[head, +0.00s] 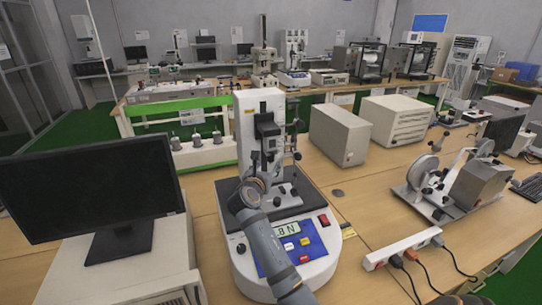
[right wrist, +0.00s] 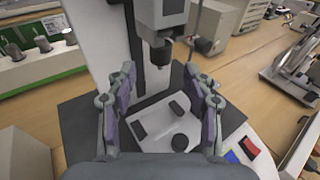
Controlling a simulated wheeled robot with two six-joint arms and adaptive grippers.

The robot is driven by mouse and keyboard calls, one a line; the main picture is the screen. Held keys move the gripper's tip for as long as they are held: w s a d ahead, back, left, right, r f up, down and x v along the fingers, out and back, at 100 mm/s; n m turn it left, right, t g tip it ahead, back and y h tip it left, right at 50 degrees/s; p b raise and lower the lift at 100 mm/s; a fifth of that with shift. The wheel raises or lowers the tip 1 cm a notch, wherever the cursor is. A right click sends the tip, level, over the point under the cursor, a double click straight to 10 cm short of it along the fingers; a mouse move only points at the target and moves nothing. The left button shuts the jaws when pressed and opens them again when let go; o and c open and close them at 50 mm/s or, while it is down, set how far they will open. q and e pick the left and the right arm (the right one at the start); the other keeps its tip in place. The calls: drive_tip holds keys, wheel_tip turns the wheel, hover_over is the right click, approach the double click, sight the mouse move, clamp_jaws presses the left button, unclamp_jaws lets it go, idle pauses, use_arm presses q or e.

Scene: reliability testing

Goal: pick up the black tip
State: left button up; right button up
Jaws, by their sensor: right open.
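A white and grey test stand (head: 262,110) with a digital display stands on the wooden bench in the head view. A dark tip (right wrist: 160,54) hangs under its grey head in the right wrist view; I take it for the black tip. My left gripper is not in view.
A black monitor (head: 92,190) stands to the left. Beige boxes (head: 340,135) stand behind to the right. A metal device with discs (head: 455,182) and a white power strip (head: 402,248) with cables lie to the right. Bare bench shows between them.

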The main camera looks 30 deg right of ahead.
sight(270, 160)
drive_tip(key=shift+w+d+r+p, duration=0.4)
drive_tip(key=shift+w+d+p, duration=0.05)
drive_tip(key=shift+d+p, duration=0.1)
drive_tip(key=x, duration=0.3)
drive_tip(key=shift+w+d+f+p, duration=0.15)
drive_tip(key=shift+w+d+p, duration=0.1)
drive_tip(key=shift+d+p, duration=0.1)
drive_tip(key=shift+w+f, duration=0.1)
drive_tip(key=shift+a, duration=0.1)
drive_tip(key=shift+c, duration=1.4)
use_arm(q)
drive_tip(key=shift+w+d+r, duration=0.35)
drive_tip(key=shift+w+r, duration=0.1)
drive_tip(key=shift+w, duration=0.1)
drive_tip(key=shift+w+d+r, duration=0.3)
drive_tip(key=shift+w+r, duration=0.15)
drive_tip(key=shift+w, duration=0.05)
use_arm(e)
clamp_jaws()
